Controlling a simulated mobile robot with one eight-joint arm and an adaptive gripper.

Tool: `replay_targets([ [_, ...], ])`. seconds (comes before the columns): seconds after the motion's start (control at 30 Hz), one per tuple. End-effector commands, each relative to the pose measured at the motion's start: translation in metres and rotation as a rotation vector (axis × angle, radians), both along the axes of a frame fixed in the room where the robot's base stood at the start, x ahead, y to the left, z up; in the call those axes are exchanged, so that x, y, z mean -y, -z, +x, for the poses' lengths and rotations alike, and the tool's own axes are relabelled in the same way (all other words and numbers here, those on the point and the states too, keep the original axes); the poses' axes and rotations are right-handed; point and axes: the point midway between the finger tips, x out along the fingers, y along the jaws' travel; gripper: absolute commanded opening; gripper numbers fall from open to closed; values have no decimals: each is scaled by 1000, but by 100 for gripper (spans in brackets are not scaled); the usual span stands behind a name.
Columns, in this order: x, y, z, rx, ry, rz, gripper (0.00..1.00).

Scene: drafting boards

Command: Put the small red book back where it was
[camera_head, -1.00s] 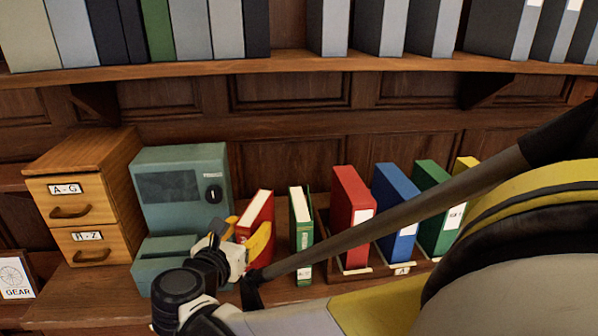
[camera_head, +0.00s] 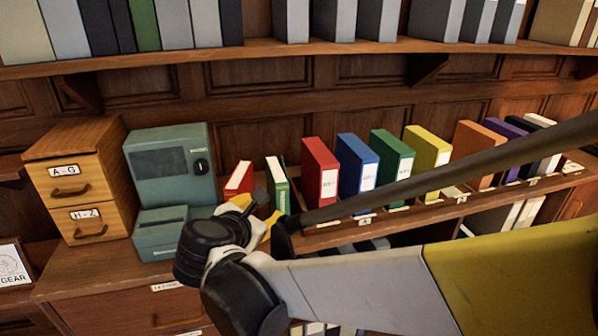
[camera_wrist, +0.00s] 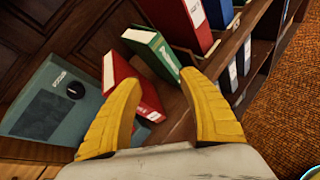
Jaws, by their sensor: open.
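The small red book (camera_head: 239,177) stands tilted on the counter, between the teal box and a green book (camera_head: 277,185). It also shows in the wrist view (camera_wrist: 118,72), with its lower part between my fingers as seen from there. My gripper (camera_head: 256,215) is open and in front of the red and green books. In the wrist view its yellow fingers (camera_wrist: 160,88) are spread and hold nothing. The fingers and wrist hide the bottom of the red book in the head view. I cannot tell whether a finger touches it.
A larger red book (camera_head: 319,172), a blue one (camera_head: 357,166) and several others stand spaced in a wooden rack to the right. The teal box (camera_head: 172,165) and wooden drawers (camera_head: 75,185) are to the left. A shelf (camera_head: 300,48) of binders runs above.

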Motion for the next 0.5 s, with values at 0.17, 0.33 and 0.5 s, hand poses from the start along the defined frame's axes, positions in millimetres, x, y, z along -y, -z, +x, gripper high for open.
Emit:
replay_targets([
  [0.17, 135, 12, -49, -55, 465, 658, 48],
  [0.33, 206, 30, -122, -11, 963, 1286, 48],
  [0.5, 229, 45, -176, 78, 1366, 1761, 48],
])
